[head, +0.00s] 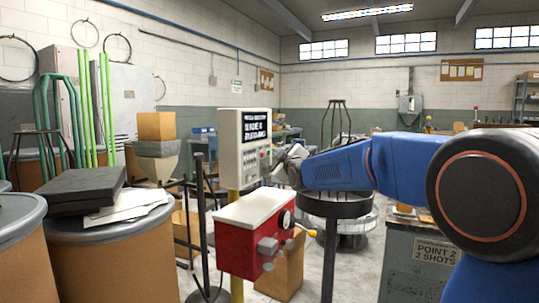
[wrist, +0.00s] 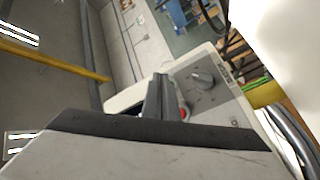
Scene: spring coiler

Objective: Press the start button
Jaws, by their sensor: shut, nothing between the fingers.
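The control box (head: 235,165) stands on a yellow post in the head view, with a lit screen and small controls on its right side. My gripper (head: 284,160) is close beside that right side. In the wrist view my gripper (wrist: 160,84) is shut and empty, its dark fingers in front of the panel. A red button (wrist: 184,111) shows just right of the fingers, partly hidden by them. A grey knob (wrist: 202,77) sits further right on the same panel. I cannot tell whether the fingertips touch the panel. No start button is clearly readable.
A red and white machine box (head: 253,230) with a yellow-tipped lever stands below the control box. A round black stand (head: 335,205) is under my arm. Drums (head: 105,255) fill the left foreground. A grey cabinet (head: 415,270) stands at the right.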

